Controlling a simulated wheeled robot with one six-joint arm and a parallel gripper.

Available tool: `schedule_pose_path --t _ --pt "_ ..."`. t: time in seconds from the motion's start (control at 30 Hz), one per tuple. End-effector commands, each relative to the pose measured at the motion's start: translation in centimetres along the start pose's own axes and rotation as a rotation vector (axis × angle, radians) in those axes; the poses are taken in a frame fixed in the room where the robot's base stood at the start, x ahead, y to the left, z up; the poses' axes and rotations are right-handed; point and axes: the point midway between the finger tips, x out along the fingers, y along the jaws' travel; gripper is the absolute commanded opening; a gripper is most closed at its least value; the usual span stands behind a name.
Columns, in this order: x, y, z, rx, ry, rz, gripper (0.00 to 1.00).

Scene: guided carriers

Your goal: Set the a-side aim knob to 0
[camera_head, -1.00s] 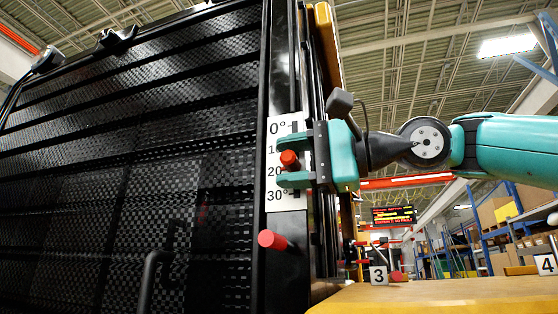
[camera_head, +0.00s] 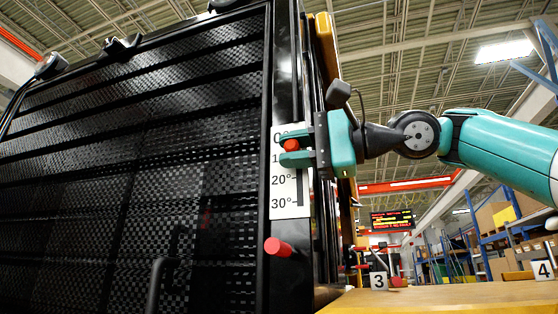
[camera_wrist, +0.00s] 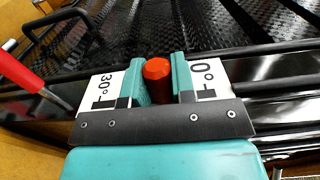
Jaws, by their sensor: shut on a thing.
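The aim knob (camera_head: 291,146) is a small red knob on a white scale plate (camera_head: 290,205) marked 0°, 10°, 20° and 30°. The plate is fixed upright on the black post of the dark panel. My teal gripper (camera_head: 294,145) is shut on the red knob, with one finger on each side of it. In the head view the knob stands near the 10° mark, just below the 0°, and the fingers partly cover both labels. In the wrist view the knob (camera_wrist: 158,70) sits between the two fingers, with 0° to its right and 30° to its left.
A second red-tipped handle (camera_head: 278,247) sticks out below the scale; a red handle also shows at the left of the wrist view (camera_wrist: 22,72). A yellow surface (camera_head: 440,298) with number signs 3 (camera_head: 379,281) and 4 (camera_head: 544,269) lies at lower right.

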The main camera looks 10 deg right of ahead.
Motion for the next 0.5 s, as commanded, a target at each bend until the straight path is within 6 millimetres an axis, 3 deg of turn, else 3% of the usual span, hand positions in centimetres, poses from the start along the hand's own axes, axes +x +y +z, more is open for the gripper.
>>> schedule_pose_path --t 0.47,0.5 --pt "-0.96 -0.63 -0.68 0.000 0.026 0.005 0.00" --pt "-0.96 -0.63 -0.68 0.000 0.026 0.005 0.31"
